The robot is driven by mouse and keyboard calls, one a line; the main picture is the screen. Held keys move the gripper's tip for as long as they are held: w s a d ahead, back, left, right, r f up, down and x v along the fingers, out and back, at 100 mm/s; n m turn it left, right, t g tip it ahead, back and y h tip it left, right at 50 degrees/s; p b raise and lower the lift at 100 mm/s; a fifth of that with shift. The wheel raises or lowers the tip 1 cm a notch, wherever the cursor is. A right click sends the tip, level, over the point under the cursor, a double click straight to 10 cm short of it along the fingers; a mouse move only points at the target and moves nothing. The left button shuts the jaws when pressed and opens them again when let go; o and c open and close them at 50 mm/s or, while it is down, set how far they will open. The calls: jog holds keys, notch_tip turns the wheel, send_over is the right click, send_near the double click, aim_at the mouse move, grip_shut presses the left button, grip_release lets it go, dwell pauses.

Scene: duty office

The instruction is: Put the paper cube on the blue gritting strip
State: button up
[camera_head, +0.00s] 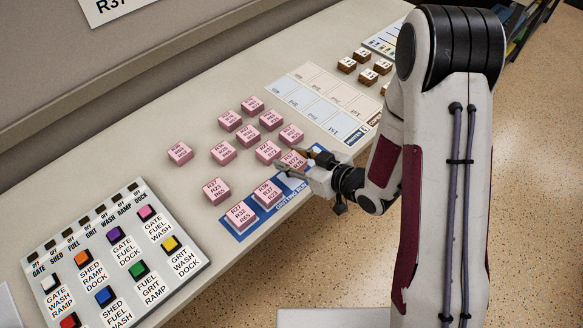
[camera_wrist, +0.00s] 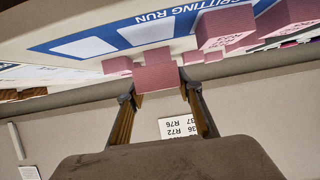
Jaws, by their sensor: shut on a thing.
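A pink paper cube (camera_head: 293,160) with printed codes is between the fingers of my gripper (camera_head: 297,164), which is shut on it. In the wrist view the held cube (camera_wrist: 158,76) sits between both fingertips (camera_wrist: 156,92). The blue gritting strip (camera_head: 229,225) lies along the table's front edge, and in the wrist view the strip (camera_wrist: 109,37) shows white blank cells. Two pink cubes, a front one (camera_head: 241,215) and a second one (camera_head: 267,194), stand on the strip. The held cube is by the strip's far part; I cannot tell whether it touches it.
Several loose pink cubes (camera_head: 223,153) stand behind the strip, close to my gripper. A pale grid card (camera_head: 318,101) and brown tiles (camera_head: 367,77) are further right. A button panel (camera_head: 118,262) stands at front left. The table's back left is clear.

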jog(key=shift+f, duration=2.05)
jog(key=shift+f, duration=0.15)
jog(key=o, duration=1.1)
jog(key=shift+s+d+r, duration=0.1)
jog(key=shift+r, duration=0.1)
jog(key=shift+v, duration=3.55)
